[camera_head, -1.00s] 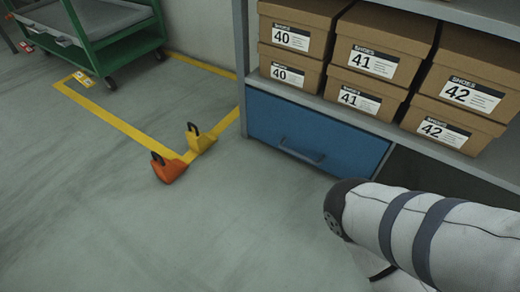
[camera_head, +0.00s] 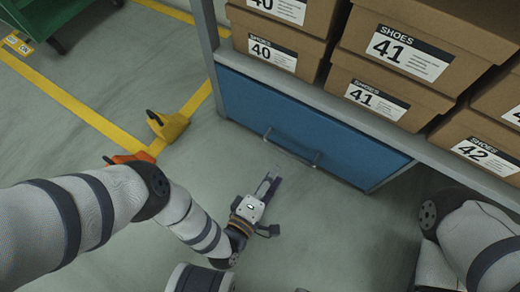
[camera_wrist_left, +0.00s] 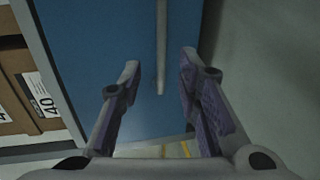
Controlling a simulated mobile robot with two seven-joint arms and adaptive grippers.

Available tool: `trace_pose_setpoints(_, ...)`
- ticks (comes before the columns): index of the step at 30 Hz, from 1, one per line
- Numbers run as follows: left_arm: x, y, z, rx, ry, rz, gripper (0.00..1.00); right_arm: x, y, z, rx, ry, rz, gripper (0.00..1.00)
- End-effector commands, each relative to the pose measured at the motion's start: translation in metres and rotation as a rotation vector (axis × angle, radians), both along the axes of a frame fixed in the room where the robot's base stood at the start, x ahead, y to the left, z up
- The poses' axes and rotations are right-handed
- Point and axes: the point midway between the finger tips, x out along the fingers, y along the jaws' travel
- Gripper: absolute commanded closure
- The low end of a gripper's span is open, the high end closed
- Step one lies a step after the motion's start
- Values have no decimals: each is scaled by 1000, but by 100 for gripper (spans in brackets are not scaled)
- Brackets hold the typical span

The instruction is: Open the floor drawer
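The floor drawer has a blue front (camera_head: 300,112) under the shoe shelf and looks flush with its frame. Its handle (camera_head: 290,151) is a thin bar along the front. My left gripper (camera_head: 270,180) is low over the floor just in front of the handle, fingers pointing toward the drawer. In the left wrist view the two fingers (camera_wrist_left: 157,80) are spread, with the handle (camera_wrist_left: 161,45) ahead between them and the blue front (camera_wrist_left: 95,50) behind it. Neither finger appears to touch the handle. My right arm shows at the right edge, but its gripper is out of view.
Shoe boxes (camera_head: 405,50) marked 40, 41 and 42 stand on the shelf above. A yellow wedge (camera_head: 170,127) and a partly hidden orange wedge (camera_head: 128,157) lie on the floor at left. A green cart (camera_head: 40,25) is at upper left. The floor before the drawer is clear.

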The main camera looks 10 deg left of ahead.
Motion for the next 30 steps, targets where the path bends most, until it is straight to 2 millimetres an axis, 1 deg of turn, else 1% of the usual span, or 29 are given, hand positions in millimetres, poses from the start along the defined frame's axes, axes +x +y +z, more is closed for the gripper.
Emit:
trace_pose_setpoints(1, 12, -3, -4, 1, -3, 1, 69, 0, 0, -6, 1, 3, 1, 60)
trace_pose_setpoints(6, 54, -16, -13, 3, -2, -1, 69, 1, 2, -20, 2, 9, 2, 60)
trace_pose_setpoints(9, 73, -23, -17, 4, -1, -1, 69, 2, 2, -26, 3, 9, 3, 60)
trace_pose_setpoints(12, 86, -27, -20, 7, 1, -1, 69, 4, 3, -31, 5, 7, 4, 60)
trace_pose_setpoints(16, 94, -30, -21, 7, 3, -2, 69, 4, 4, -32, 5, 6, 3, 60)
trace_pose_setpoints(23, 94, -30, -21, 7, 4, -2, 69, 4, 4, -32, 5, 6, 3, 60)
trace_pose_setpoints(24, 94, -30, -21, 7, 4, -2, 78, 4, 4, -32, 5, 6, 4, 60)
trace_pose_setpoints(26, 94, -30, -21, 7, 4, -2, 92, 4, 3, -32, 5, 6, 4, 60)
trace_pose_setpoints(27, 94, -30, -21, 7, 4, -2, 100, 4, 3, -32, 5, 6, 4, 60)
trace_pose_setpoints(30, 94, -30, -21, 8, 4, -2, 100, 4, 3, -32, 5, 6, 4, 60)
